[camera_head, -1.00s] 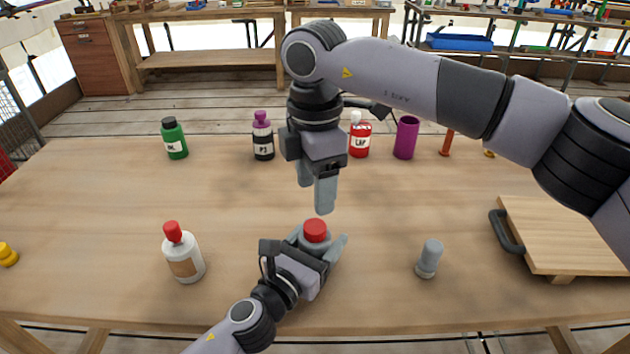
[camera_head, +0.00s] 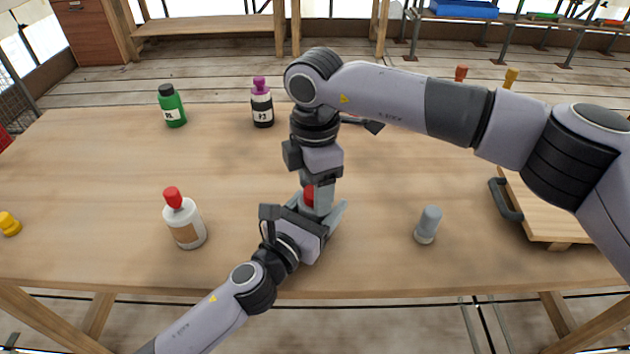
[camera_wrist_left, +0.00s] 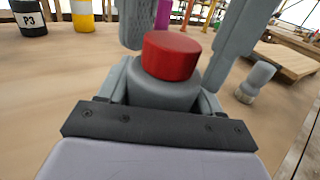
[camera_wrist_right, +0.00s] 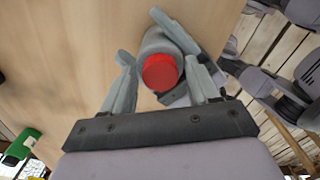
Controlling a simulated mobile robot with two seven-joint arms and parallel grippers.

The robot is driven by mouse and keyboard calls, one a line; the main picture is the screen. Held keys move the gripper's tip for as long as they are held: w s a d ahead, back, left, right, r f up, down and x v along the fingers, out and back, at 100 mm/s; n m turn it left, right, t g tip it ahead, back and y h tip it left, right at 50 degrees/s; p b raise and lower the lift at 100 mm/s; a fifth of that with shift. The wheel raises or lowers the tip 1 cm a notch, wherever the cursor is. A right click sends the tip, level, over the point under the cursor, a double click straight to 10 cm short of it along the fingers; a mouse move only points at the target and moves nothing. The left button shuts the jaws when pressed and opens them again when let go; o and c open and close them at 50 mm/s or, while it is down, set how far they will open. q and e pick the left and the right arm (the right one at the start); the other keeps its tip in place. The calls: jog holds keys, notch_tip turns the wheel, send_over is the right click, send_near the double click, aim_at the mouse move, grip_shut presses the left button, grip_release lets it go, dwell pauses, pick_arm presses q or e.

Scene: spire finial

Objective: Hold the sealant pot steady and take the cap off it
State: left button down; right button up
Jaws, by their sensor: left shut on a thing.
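The sealant pot is a grey pot (camera_wrist_left: 165,94) with a red cap (camera_wrist_left: 170,55) on top. It stands upright on the table, and my left gripper (camera_head: 318,217) is shut around its body. My right gripper (camera_head: 316,197) points down from above with its fingers on both sides of the cap. In the right wrist view the red cap (camera_wrist_right: 160,73) lies between the open fingers, with a gap on each side. In the head view the right gripper hides most of the cap and pot.
A white bottle with a red top (camera_head: 184,222) stands to the left. A small grey cylinder (camera_head: 428,225) and a wooden board with a dark handle (camera_head: 545,215) are to the right. A green bottle (camera_head: 171,107) and a P3 bottle (camera_head: 262,106) stand at the back.

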jog(key=c, duration=1)
jog(key=shift+o, duration=0.2)
jog(key=n, duration=0.5)
jog(key=shift+n, duration=0.4)
jog(key=n, duration=0.4)
jog(key=shift+n, duration=0.3)
jog(key=n, duration=0.8)
jog(key=shift+r, duration=0.1)
jog(key=n, duration=0.4)
jog(key=shift+n, duration=0.3)
jog(key=n, duration=0.7)
jog(key=shift+n, duration=0.4)
jog(key=n, duration=0.4)
jog(key=shift+n, duration=0.4)
jog(key=n, duration=0.4)
jog(key=shift+n, duration=0.3)
jog(key=n, duration=0.3)
